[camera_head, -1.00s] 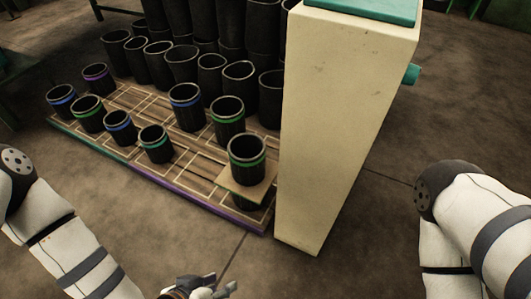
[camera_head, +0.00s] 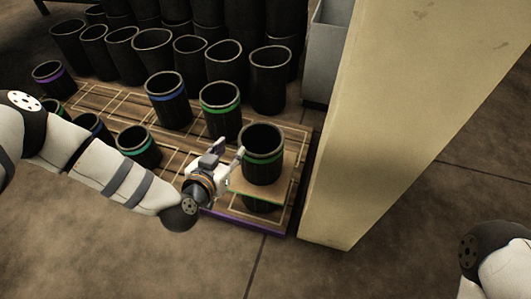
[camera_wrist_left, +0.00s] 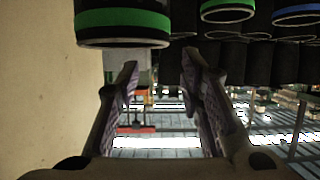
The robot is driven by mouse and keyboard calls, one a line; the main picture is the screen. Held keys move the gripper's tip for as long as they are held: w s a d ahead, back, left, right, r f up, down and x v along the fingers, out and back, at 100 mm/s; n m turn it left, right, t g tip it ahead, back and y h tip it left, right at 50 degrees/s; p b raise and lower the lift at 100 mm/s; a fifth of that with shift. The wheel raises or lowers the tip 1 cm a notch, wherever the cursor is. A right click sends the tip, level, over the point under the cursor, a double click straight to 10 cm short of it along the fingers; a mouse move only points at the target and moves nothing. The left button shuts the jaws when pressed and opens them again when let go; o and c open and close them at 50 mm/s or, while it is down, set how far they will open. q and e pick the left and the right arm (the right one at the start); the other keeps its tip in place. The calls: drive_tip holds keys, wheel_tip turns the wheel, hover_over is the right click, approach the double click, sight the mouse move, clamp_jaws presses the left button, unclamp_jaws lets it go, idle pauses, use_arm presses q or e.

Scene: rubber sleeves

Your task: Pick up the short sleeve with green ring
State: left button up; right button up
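A short black sleeve with a green ring (camera_head: 263,158) stands upright on a small square board (camera_head: 282,190) at the front right of the pallet. Another dark sleeve shows under that board. A second green-ringed sleeve (camera_head: 221,108) stands behind it, to the left. My left gripper (camera_head: 232,147) is just left of the front sleeve, pointing toward it. In the left wrist view its two fingers (camera_wrist_left: 158,64) are apart with nothing between them. A green-ringed sleeve (camera_wrist_left: 122,22) is large at the upper left there, above the left finger. My right gripper is out of view.
A tall cream block (camera_head: 375,130) stands close on the right of the pallet. Blue-ringed (camera_head: 168,95), teal-ringed (camera_head: 137,148) and purple-ringed (camera_head: 50,77) sleeves stand to the left. Several plain black sleeves (camera_head: 152,50) line the back. The front floor is clear.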

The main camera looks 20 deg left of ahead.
sight(241, 135)
use_arm(q)
drive_tip(key=b+x, duration=0.1)
drive_tip(key=x, duration=0.2)
drive_tip(key=b+x, duration=0.2)
drive_tip(key=x, duration=0.2)
drive_tip(key=b+x, duration=0.1)
drive_tip(key=x, duration=0.2)
drive_tip(key=shift+w+a+f+b, duration=0.15)
drive_tip(key=shift+a+f+b, duration=0.15)
drive_tip(key=shift+f+b, duration=0.15)
drive_tip(key=shift+w, duration=0.2)
drive_tip(key=shift+r, duration=0.15)
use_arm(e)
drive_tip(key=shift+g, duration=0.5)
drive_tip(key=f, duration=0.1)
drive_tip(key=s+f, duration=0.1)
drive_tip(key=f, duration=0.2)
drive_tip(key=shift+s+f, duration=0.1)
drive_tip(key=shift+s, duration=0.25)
